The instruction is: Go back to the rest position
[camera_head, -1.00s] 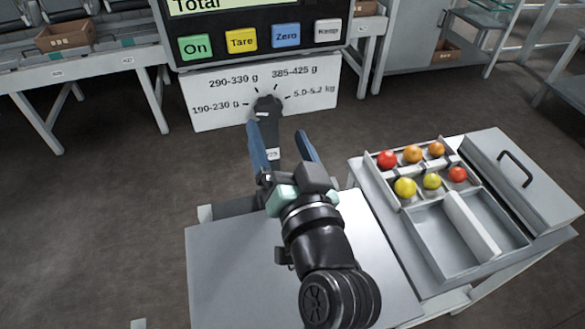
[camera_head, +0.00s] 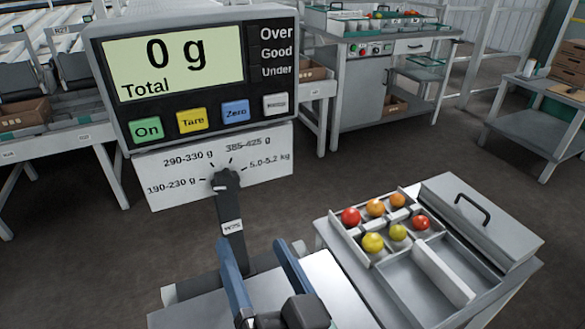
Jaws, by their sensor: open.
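My gripper (camera_head: 263,266) is at the bottom centre of the head view, with its two blue fingers spread apart and nothing between them. It is in front of the scale's dark post and above the grey plate. The scale display (camera_head: 200,75) stands ahead and reads "0 g" and "Total". Below its On, Tare and Zero buttons is a white range panel (camera_head: 270,150) with a dark dial knob (camera_head: 226,181). The knob's pointer is partly hard to make out. The fingers are apart from the knob. Most of my arm is outside the picture.
At right, a sectioned tray (camera_head: 349,234) holds several red, orange and yellow tomatoes, beside a lidded grey box (camera_head: 490,225) with a black handle. A grey workbench (camera_head: 360,85) stands behind, and a side table (camera_head: 535,125) at far right. Open floor lies between.

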